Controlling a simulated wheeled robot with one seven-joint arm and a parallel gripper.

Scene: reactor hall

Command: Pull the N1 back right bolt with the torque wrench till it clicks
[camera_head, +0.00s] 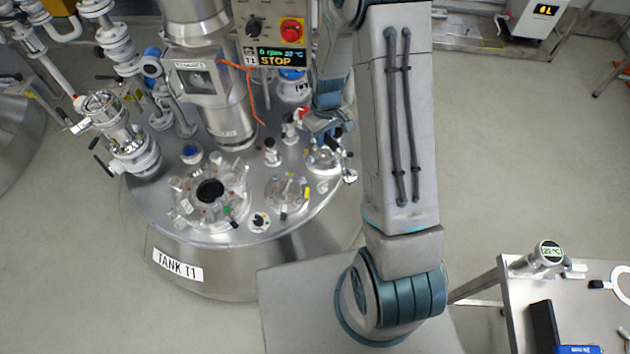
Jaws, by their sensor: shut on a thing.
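My gripper (325,122) is small in view at the right back part of the tank top, partly hidden by my own arm. It is shut on what looks like the torque wrench (338,142), of which only a dark, thin part shows. The wrench is just above or at a flanged nozzle (322,160) near the tank's right edge. I cannot read an N1 label, and the back right bolt is hidden or too small to make out. I cannot tell whether the wrench is seated on a bolt.
Tank T1 (230,255) carries a round manway (208,190), a clamped glass port (287,192) and a motor column (225,110). A control box (275,40) reading STOP and an orange cable (250,90) are close by.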

